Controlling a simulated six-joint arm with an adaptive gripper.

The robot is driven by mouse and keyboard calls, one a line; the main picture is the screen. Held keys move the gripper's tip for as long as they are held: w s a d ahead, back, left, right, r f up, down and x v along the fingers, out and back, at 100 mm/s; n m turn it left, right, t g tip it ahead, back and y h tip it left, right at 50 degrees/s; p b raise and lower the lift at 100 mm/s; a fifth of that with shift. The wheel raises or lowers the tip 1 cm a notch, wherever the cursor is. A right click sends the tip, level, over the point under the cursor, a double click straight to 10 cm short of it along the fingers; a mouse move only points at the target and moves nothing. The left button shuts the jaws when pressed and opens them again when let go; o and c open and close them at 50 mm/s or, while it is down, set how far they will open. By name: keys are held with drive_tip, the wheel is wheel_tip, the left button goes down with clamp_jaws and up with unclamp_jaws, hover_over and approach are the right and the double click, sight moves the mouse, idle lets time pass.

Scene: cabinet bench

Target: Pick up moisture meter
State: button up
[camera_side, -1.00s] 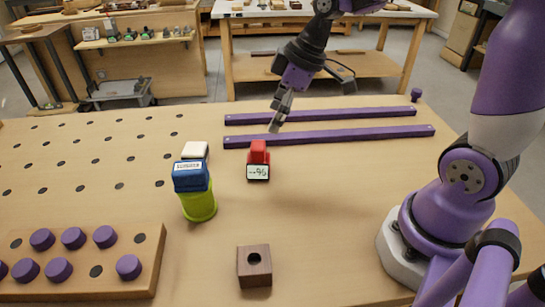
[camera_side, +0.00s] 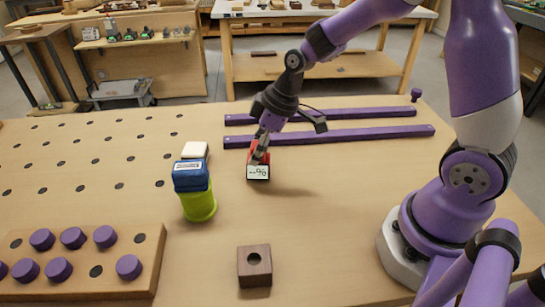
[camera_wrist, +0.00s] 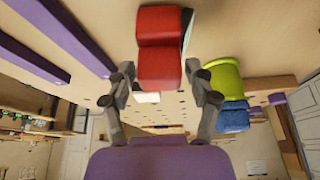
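The moisture meter (camera_side: 258,172) is a small red block with a white display reading "--%". It stands on the bench in the side view, just in front of the purple rails. In the wrist view the red meter (camera_wrist: 159,48) lies ahead, between and beyond the fingertips. My gripper (camera_side: 262,150) is low over the meter, with its fingers at the meter's red top in the side view. In the wrist view my gripper (camera_wrist: 160,86) is open, with the fingers apart on either side of the meter. The side view cannot show whether they touch it.
A lime-green container with a blue top (camera_side: 192,177) and a white block (camera_side: 195,150) stand left of the meter. Two purple rails (camera_side: 330,136) lie behind. A dark wooden block (camera_side: 254,266) is in front. A tray of purple pegs (camera_side: 150,262) is front left.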

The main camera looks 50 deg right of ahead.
clamp_jaws()
drive_tip(key=shift+r, duration=0.15)
